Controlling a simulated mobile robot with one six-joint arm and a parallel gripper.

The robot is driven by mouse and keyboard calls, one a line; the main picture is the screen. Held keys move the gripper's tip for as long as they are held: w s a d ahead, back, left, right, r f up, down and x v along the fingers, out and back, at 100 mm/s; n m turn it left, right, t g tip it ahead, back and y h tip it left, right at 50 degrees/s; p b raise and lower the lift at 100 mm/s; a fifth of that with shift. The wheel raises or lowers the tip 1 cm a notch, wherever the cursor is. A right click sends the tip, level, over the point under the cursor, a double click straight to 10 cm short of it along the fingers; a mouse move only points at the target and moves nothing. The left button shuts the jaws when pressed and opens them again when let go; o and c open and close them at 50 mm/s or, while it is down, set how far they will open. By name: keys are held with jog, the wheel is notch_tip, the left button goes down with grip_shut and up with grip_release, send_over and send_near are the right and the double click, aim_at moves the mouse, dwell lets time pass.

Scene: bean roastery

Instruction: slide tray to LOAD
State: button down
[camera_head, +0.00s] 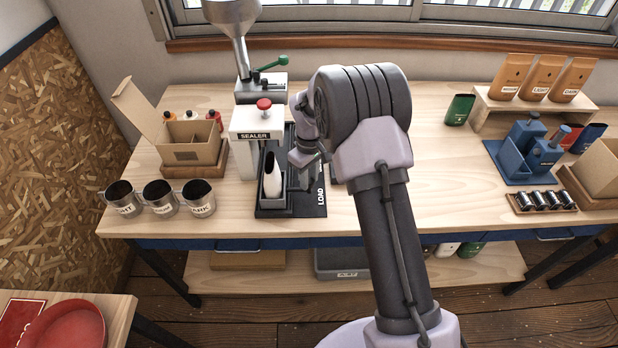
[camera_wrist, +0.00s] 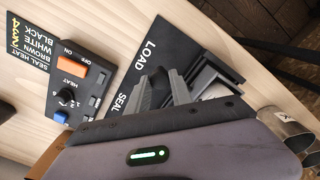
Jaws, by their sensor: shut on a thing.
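The tray (camera_head: 274,199) is a small grey holder on the black base plate (camera_head: 292,210) of the sealer (camera_head: 257,135). It is at the front part of the plate, beside the printed LOAD mark (camera_head: 321,197). A white pouch (camera_head: 271,172) stands in it, leaning slightly. My gripper (camera_head: 304,162) is at the tray's right side, shut on the tray; the exact grip is partly hidden. In the wrist view my gripper's fingers (camera_wrist: 163,88) meet the dark tray (camera_wrist: 208,80), near the LOAD mark (camera_wrist: 145,55); the SEAL mark is partly covered.
Three metal cups (camera_head: 160,197) stand left of the sealer, before an open cardboard box (camera_head: 190,141). A heat control panel (camera_wrist: 75,85) with an orange switch lies beside the plate. Blue fixtures (camera_head: 530,150) and orange pouches (camera_head: 540,78) are at the right.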

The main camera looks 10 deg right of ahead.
jog(key=shift+s+f, duration=0.1)
jog(key=shift+s, duration=0.05)
jog(key=c, duration=1.1)
grip_release()
jog(key=shift+s, duration=0.15)
notch_tip(320, 180, up, 18)
jog(key=p, duration=0.4)
jog(key=shift+f, duration=0.2)
